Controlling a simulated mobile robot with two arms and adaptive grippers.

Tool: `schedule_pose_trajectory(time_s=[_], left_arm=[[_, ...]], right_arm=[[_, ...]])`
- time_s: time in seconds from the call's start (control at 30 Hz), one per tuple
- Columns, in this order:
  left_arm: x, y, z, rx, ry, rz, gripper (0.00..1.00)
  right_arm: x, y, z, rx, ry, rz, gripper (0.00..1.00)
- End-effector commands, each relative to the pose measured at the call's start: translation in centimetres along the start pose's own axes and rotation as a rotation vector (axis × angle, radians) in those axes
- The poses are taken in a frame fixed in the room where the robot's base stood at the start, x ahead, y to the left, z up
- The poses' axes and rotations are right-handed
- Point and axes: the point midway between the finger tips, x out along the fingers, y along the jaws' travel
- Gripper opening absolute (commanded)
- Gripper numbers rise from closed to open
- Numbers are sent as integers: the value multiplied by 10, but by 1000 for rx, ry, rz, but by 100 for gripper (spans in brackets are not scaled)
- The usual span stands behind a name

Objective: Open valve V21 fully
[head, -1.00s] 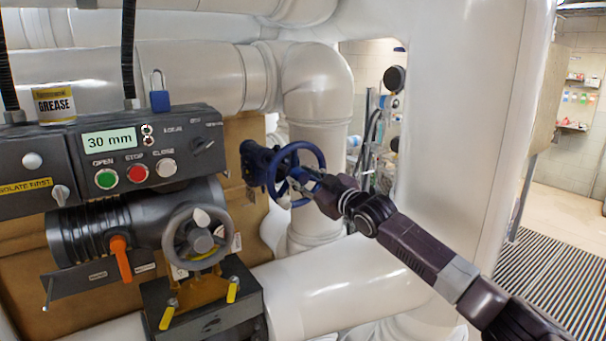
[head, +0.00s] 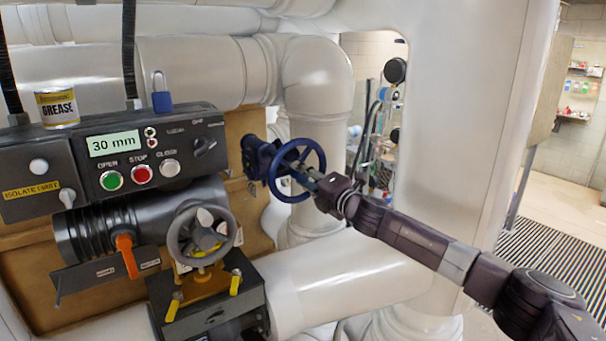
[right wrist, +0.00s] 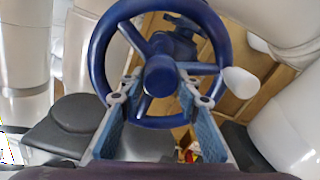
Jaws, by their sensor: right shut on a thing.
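A blue handwheel (head: 281,168) on a blue valve body (head: 254,160) stands right of the control panel, in front of white pipes. Its hub and spokes show from close up in the right wrist view (right wrist: 160,76). My right gripper (head: 310,179) is at this wheel. In the right wrist view its two light-blue fingers (right wrist: 158,98) reach to the wheel's lower part, one on each side below the hub. It is shut on the wheel; the exact contact is hard to see. No V21 label is readable. My left gripper is not in view.
A grey handwheel (head: 181,232) sits at front left, with an orange lever (head: 126,256) beside it. The control panel (head: 92,170) reads 30 mm and carries a grease can (head: 57,107) and a blue padlock (head: 161,101). A thick white pipe (head: 350,282) runs below my right arm.

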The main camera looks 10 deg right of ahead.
Motion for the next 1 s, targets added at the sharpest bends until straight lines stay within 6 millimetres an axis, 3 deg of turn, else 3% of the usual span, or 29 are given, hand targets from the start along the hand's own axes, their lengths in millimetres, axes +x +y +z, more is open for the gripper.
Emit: schedule_pose_trajectory(time_s=[0.03,0.4,0.6,0.9,0.93,1.0], left_arm=[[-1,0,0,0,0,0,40],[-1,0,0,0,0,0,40],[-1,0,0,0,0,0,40],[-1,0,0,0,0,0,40],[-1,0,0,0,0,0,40],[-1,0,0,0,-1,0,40]], right_arm=[[0,12,11,-30,-17,13,3],[0,12,12,-656,-23,6,3],[0,12,12,-806,-24,4,3],[0,11,11,-807,-24,4,3],[0,11,11,-807,-24,4,33],[0,12,11,-807,-24,4,41]])
